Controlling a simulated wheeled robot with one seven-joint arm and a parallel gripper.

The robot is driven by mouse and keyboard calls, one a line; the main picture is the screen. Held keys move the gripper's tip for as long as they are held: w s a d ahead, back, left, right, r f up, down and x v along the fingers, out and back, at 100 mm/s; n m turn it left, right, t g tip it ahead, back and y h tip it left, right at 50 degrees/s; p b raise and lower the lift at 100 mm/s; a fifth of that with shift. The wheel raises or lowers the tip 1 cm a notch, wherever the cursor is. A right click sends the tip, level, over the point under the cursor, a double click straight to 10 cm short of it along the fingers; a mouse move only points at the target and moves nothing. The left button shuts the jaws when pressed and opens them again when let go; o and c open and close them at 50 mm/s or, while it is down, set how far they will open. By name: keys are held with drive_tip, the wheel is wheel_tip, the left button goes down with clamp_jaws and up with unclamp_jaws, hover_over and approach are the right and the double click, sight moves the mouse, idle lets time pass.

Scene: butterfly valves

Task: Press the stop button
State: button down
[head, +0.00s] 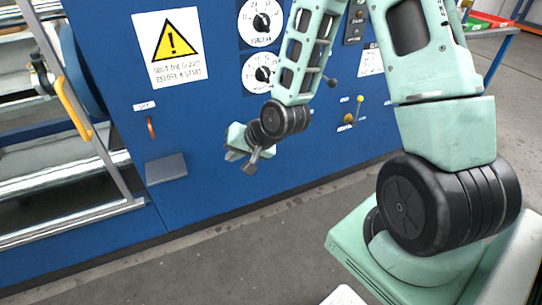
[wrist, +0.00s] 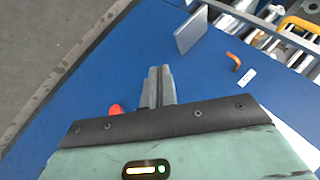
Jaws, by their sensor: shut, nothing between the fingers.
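My gripper (head: 241,163) is in front of the blue machine panel, to the right of the grey ledge, with its fingers shut and empty. In the wrist view the shut fingers (wrist: 160,72) point along the blue panel. A red rounded piece (wrist: 115,109), which looks like the stop button, shows just left of the fingers. Its lower part is hidden by my gripper's body. The fingers are beside it in the picture; I cannot tell the depth between them. In the head view no red button shows; my arm and gripper cover part of the panel.
The blue panel (head: 110,60) carries a warning sign (head: 172,46), two dials, an orange lever (head: 151,127) and a grey ledge (head: 166,168) jutting out. A yellow handle (head: 73,108) is on the guard at left. Yellow-knobbed levers (head: 349,118) are at right. The floor in front is clear.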

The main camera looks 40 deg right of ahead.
drive_tip(key=d+f+m+t+h+b, duration=0.3)
drive_tip(key=d+f+m+b, duration=0.2)
drive_tip(key=d, duration=0.5)
drive_tip(key=w+d+f+m+t+h+b, duration=0.1)
drive_tip(key=d+f+m+t+h+b, duration=0.2)
drive_tip(key=d+f+m, duration=0.5)
drive_tip(key=shift+w+d+f+m+t+h+b, duration=0.15)
drive_tip(key=shift+d+f+m+t+h+b, duration=0.45)
drive_tip(key=shift+d+b, duration=0.5)
drive_tip(key=shift+r, duration=0.1)
drive_tip(key=b+x, duration=1)
drive_tip(key=x, duration=0.3)
drive_tip(key=shift+w+r, duration=0.25)
drive_tip(key=shift+w, duration=0.25)
drive_tip(key=shift+w+a, duration=0.1)
